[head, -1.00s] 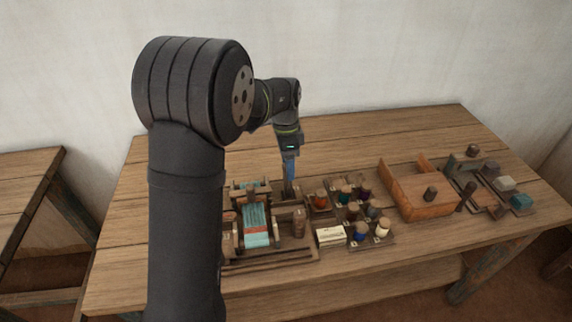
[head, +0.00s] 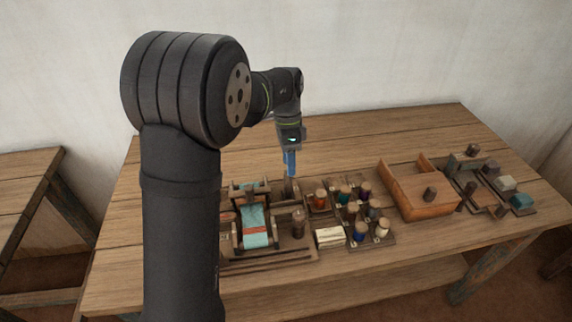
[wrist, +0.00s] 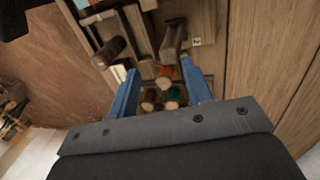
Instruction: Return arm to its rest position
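My gripper (head: 290,170) hangs pointing down above the back of the table, near the right side of the small loom (head: 254,224). In the wrist view the two blue fingers of my gripper (wrist: 160,85) stand well apart with nothing held between them. Below and beyond them are several spools and brown wooden pegs. My arm's large links cover the left part of the loom in the head view.
Further right are a wooden box (head: 424,206) and a tray with several blocks (head: 522,203). The table's back strip (head: 365,135) is clear.

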